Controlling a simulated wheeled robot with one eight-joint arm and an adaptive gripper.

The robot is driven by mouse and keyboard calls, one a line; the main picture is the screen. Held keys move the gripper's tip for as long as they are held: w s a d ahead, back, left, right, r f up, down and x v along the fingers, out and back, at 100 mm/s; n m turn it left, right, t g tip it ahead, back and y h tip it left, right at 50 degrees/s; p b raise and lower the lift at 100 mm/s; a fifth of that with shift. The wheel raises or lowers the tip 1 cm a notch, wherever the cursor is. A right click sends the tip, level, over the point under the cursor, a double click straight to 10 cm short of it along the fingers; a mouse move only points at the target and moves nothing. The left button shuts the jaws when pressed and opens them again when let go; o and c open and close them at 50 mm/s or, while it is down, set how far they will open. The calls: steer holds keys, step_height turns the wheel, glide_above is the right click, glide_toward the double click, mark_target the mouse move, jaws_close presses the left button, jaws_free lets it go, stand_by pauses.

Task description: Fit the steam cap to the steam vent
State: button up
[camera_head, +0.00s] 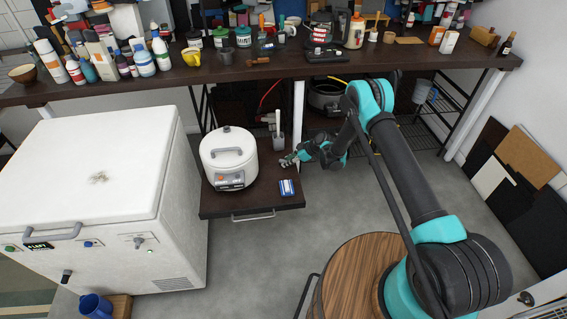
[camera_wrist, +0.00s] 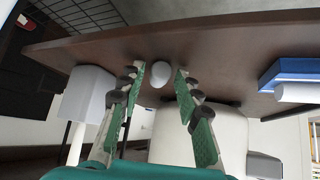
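A white cooker (camera_head: 228,158) with a grey handle on its lid stands on a low dark pull-out shelf (camera_head: 247,202). I cannot clearly make out the steam vent on its lid. In the wrist view, a small white rounded piece (camera_wrist: 159,74), which looks like the steam cap, is at the dark shelf board. My gripper (camera_wrist: 160,70) is open, its green fingertips on either side of this piece with small gaps. In the head view my gripper (camera_head: 288,160) is low over the shelf, right of the cooker, and the piece cannot be made out. The cooker body also shows in the wrist view (camera_wrist: 180,135).
A blue and white item (camera_head: 287,187) lies near the shelf's front right. The crowded worktop (camera_head: 150,84) is above and behind. A white chest freezer (camera_head: 90,170) stands at left. Grey floor is free in front.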

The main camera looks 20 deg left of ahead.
steer(key=shift+c, duration=0.5)
jaws_close()
steer(key=shift+r, duration=0.5)
steer(key=shift+r, duration=2.4)
steer(key=shift+c, duration=1.5)
jaws_free()
steer(key=shift+r, duration=0.1)
jaws_close()
